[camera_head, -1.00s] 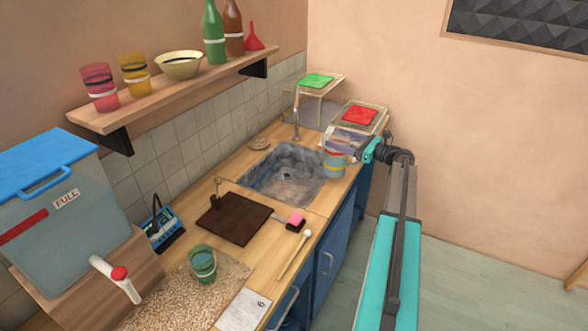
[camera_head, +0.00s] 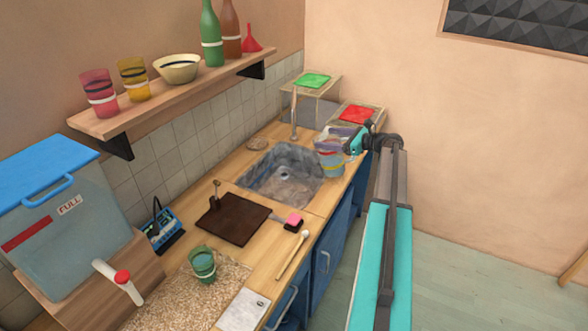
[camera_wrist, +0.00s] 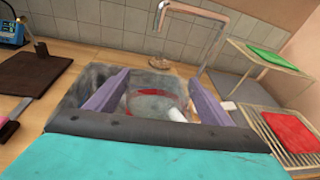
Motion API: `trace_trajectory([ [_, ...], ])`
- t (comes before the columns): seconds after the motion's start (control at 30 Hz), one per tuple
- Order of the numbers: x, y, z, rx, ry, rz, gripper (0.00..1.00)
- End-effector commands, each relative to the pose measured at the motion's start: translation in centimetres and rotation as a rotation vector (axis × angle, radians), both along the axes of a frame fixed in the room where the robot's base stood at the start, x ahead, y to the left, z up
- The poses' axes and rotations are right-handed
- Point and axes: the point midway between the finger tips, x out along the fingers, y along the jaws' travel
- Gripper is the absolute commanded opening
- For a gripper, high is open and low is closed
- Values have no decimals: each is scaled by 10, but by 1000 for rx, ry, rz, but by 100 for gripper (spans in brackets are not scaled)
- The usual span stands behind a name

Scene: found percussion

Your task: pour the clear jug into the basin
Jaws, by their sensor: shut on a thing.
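The clear jug (camera_head: 331,163), with red, yellow and blue bands, is at the right edge of the grey stone basin (camera_head: 262,190) and looks nearly upright. My gripper (camera_head: 352,145) is shut on the jug from the right. In the wrist view the jug (camera_wrist: 150,104) shows between the two purple fingers, with a red ring and a pale patch. Whether its base touches the counter is not clear. The basin's floor and drain show, and I cannot tell whether water lies in it. The tap (camera_head: 294,115) stands behind the basin.
Racks with a green cloth (camera_head: 312,80) and a red cloth (camera_head: 357,114) stand beyond the basin. A dark board (camera_head: 233,219), a pink sponge (camera_head: 293,220), a mallet (camera_head: 292,255) and a green cup (camera_head: 202,264) lie nearer. Bottles stand on the wall shelf (camera_head: 170,92).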

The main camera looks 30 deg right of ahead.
Motion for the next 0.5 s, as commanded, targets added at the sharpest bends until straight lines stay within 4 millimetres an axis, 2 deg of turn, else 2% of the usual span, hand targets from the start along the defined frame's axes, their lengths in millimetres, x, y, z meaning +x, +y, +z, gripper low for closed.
trace_trajectory([
  [0.03,2,3,8,-19,14,1,14],
  [0.17,7,8,12,-66,59,0,14],
  [0.5,22,24,4,-191,173,0,14],
])
